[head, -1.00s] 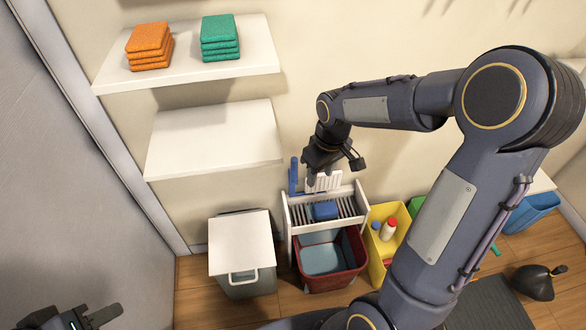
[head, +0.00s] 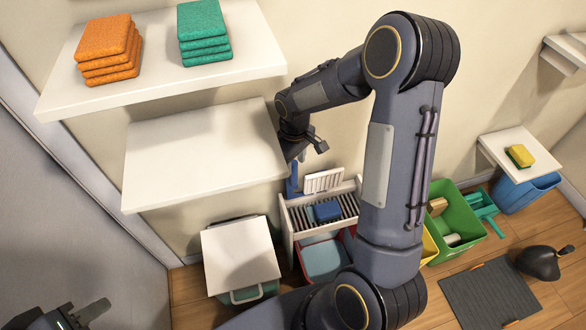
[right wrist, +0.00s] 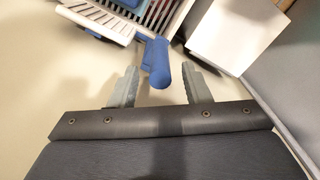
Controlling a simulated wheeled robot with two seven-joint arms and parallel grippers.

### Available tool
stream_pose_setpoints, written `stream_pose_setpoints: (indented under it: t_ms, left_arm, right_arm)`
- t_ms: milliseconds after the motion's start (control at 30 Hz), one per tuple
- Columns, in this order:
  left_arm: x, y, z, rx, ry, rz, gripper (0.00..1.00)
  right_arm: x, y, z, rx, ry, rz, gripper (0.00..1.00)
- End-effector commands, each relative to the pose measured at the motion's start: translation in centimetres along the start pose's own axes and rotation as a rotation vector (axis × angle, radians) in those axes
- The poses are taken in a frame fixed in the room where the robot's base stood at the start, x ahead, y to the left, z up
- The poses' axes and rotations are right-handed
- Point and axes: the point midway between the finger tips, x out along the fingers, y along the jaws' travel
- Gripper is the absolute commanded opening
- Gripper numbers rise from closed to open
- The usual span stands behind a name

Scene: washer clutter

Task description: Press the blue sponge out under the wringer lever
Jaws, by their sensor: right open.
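The blue sponge (head: 327,210) lies on the slatted rack of the white wringer (head: 289,222). The wringer lever has a blue handle (head: 292,182) and a white slatted press plate (head: 323,181), which stands raised behind the sponge. My right gripper (head: 298,158) is just above the handle. In the right wrist view my right gripper (right wrist: 161,86) is open, with the blue handle (right wrist: 158,66) between its fingers and a gap on each side. My left gripper (head: 85,315) is at the lower left, far from the wringer; its jaw opening is unclear.
A red bucket (head: 300,262) is under the wringer, partly behind my right arm. A white-lidded bin (head: 240,250) stands left of it. An empty white shelf (head: 200,155) is close to my right gripper's left. A green crate (head: 455,225) stands to the right.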

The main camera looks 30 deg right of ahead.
Motion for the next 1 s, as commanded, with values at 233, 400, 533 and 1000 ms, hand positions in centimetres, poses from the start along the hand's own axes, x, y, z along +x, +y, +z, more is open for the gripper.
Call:
stream_pose_setpoints:
  t_ms: [233, 400, 533, 1000]
  left_arm:
    - [0.7, -0.3, 0.3, 0.0, 0.0, 0.0, 0.36]
    - [0.8, -0.3, 0.4, 0.0, 0.0, 0.0, 0.36]
    - [0.7, -0.3, 0.4, 0.0, 0.0, 0.0, 0.36]
    - [0.7, -0.3, 0.4, 0.0, 0.0, 0.0, 0.36]
  right_arm:
    - [3.6, 0.0, 0.0, 0.001, -0.001, -0.001, 0.43]
    - [4.2, 0.0, 0.0, 0.001, 0.0, 0.0, 0.43]
    - [4.2, 0.0, 0.0, 0.001, 0.0, 0.0, 0.43]
    - [4.1, 0.0, 0.0, 0.0, 0.001, 0.0, 0.0]
